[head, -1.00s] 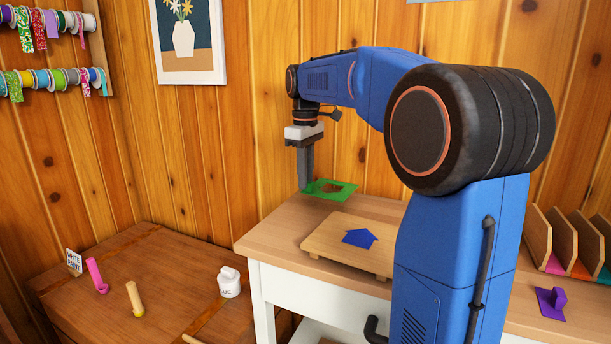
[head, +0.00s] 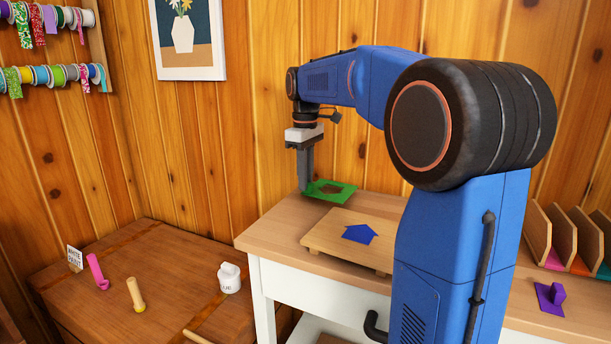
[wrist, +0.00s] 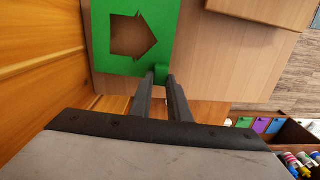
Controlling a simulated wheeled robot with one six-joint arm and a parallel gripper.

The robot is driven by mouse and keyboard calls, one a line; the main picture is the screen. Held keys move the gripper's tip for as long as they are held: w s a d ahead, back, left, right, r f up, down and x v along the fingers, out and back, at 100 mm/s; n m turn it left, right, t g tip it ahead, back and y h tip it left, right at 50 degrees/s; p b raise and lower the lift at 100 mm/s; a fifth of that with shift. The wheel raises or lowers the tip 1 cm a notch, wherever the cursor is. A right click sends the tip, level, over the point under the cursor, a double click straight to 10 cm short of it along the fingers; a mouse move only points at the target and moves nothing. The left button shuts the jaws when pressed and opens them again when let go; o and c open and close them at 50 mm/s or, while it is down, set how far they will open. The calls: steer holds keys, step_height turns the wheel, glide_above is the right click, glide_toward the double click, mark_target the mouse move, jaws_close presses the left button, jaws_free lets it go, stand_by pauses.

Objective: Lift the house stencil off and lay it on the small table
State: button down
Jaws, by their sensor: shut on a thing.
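The green stencil (head: 347,192) with a house-shaped hole is at the far left corner of the light wood worktop (head: 270,228). My gripper (head: 304,188) points down at its left edge. In the wrist view the stencil (wrist: 98,40) shows flat in front of the fingers, and my gripper (wrist: 162,76) is shut on its small green tab. Wood shows through the hole. I cannot tell whether the stencil touches the worktop. A lower brown table (head: 180,290) stands at the left.
On the brown table stand a white pot (head: 229,278), a pink-handled tool (head: 97,272), a yellow-based tool (head: 136,295) and a small sign (head: 74,259). Its middle has free room. A purple piece (head: 550,298) and wooden dividers (head: 540,235) are at the right.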

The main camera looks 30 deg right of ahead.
steer(key=shift+f, duration=0.25)
stand_by(0.4)
steer(key=shift+f, duration=0.55)
steer(key=shift+f, duration=0.1)
stand_by(0.4)
steer(key=shift+c, duration=1.9)
jaws_free()
steer(key=shift+r, duration=4.5)
